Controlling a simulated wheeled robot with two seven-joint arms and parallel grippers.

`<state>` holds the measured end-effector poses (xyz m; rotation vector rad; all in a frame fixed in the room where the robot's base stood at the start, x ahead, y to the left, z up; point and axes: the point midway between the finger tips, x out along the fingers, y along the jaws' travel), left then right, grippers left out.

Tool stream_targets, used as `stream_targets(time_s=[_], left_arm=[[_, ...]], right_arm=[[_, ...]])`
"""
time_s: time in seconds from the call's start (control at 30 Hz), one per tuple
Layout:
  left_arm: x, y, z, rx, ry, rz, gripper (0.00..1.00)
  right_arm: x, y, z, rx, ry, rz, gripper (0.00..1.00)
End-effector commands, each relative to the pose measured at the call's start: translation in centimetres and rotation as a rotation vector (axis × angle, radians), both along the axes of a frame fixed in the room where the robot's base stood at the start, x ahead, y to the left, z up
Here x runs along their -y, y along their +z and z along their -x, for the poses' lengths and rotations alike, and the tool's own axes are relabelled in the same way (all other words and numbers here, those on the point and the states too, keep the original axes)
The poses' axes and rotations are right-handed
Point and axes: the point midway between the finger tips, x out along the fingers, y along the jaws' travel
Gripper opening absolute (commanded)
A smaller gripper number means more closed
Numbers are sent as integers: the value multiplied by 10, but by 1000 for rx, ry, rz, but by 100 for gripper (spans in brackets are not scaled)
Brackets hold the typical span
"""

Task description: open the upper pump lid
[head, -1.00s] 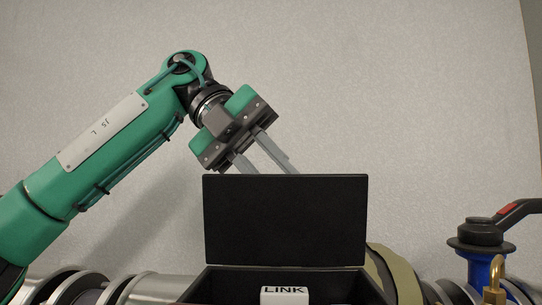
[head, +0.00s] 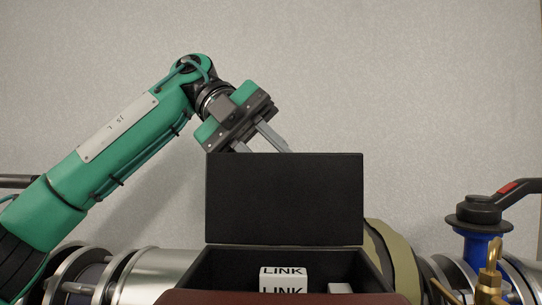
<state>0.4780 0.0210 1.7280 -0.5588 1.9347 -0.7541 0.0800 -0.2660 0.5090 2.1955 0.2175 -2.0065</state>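The pump lid (head: 284,198) is a flat black panel standing upright at the back of an open black box (head: 372,272). Inside the box, a white block marked LINK (head: 284,273) shows, with another white piece (head: 340,288) to its right. My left gripper (head: 264,142) comes in from the upper left behind the lid's top edge. Its two fingers are apart, with nothing seen between them. Their tips are hidden by the lid, so contact cannot be told. My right gripper is not in view.
Silver pipework with flanges (head: 165,275) runs left of the box. A tan ring (head: 392,255) stands right of it. Farther right are a blue valve with a black handle (head: 480,215) and a brass fitting (head: 490,280). The wall behind is bare. A reddish-brown surface (head: 270,298) shows at the bottom edge.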

Motion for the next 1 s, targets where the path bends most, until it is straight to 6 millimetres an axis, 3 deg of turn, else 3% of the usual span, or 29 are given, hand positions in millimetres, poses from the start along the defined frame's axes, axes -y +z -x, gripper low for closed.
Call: stream_targets(time_s=[0.03, 0.07, 0.13, 0.17, 0.57, 1.0], left_arm=[[1, -3, 0, 0, -2, -7, 0], [1, -3, 0, 0, -2, -7, 28], [1, -3, 0, 1, -3, -7, 41], [1, -3, 0, 0, -2, -6, 43], [-4, 3, -4, 1, 0, -2, 43], [-47, 44, -33, 0, 1, -1, 43]], right_arm=[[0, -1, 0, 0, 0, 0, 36], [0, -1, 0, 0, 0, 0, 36], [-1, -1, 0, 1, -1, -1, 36], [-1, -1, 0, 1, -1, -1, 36], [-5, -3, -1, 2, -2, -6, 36], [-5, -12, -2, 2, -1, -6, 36]])
